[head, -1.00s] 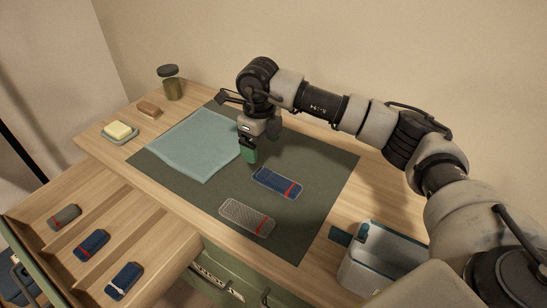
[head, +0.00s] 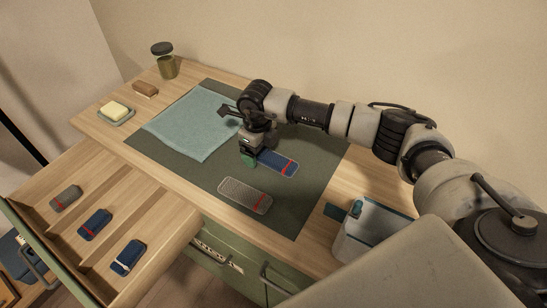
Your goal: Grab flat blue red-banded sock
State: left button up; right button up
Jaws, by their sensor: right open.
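The flat blue sock (head: 278,163) with a red band near its right end lies on the dark green mat (head: 318,165). My right gripper (head: 249,160) is open and points down at the sock's left end. Its green-tipped finger is close to that end; I cannot tell whether it touches. The gripper hides the sock's left tip. My left gripper is not in view.
An open drawer (head: 150,238) at left holds rolled grey (head: 66,198) and blue socks (head: 95,224). A light blue cloth (head: 192,125) lies on the mat's left part. A soap dish (head: 117,113), brown block (head: 145,88) and jar (head: 164,62) stand behind. A white bin (head: 370,235) is at right.

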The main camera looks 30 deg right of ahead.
jog(key=shift+f, duration=0.1)
jog(key=shift+c, duration=0.5)
jog(key=c, duration=0.9)
